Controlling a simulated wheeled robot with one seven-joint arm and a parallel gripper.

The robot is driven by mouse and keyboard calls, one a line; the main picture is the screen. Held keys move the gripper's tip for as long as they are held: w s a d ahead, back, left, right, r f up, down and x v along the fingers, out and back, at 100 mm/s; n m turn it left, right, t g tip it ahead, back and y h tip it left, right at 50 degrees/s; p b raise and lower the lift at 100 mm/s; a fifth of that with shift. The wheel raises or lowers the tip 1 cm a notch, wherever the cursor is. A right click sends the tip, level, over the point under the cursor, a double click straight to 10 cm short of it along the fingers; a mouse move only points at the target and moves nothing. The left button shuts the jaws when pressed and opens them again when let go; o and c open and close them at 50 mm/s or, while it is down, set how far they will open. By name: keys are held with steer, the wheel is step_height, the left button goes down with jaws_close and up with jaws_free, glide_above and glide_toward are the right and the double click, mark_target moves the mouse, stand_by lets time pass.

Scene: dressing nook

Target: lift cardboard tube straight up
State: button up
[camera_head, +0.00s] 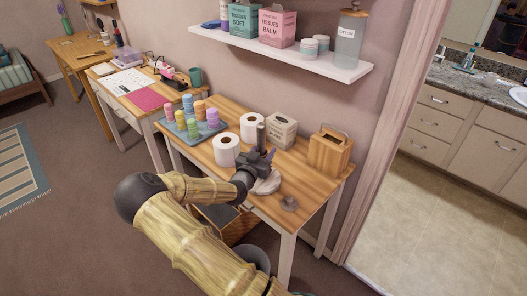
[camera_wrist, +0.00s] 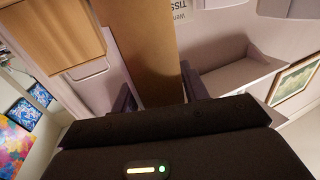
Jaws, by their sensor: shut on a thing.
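The cardboard tube (camera_head: 261,135) stands upright above my gripper (camera_head: 259,162) in the head view and looks dark grey-brown there. In the wrist view the tube (camera_wrist: 150,45) is a brown shape running up from between the two dark fingers. My gripper (camera_wrist: 160,98) is shut on the tube. A pale round base (camera_head: 268,184) shows just below my gripper on the wooden table (camera_head: 318,187). The tube's lower part is hidden behind my gripper, so I cannot tell whether it touches the base.
Two white paper rolls (camera_head: 226,151) stand left of my gripper. A tissue box (camera_head: 282,131) and a wooden box with a handle (camera_head: 329,149) stand behind and right. A small grey item (camera_head: 289,203) lies near the front edge. A shelf (camera_head: 290,57) hangs above.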

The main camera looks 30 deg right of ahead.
step_height(320, 180, up, 23)
steer(key=p, duration=1.4)
stand_by(1.9)
stand_by(0.3)
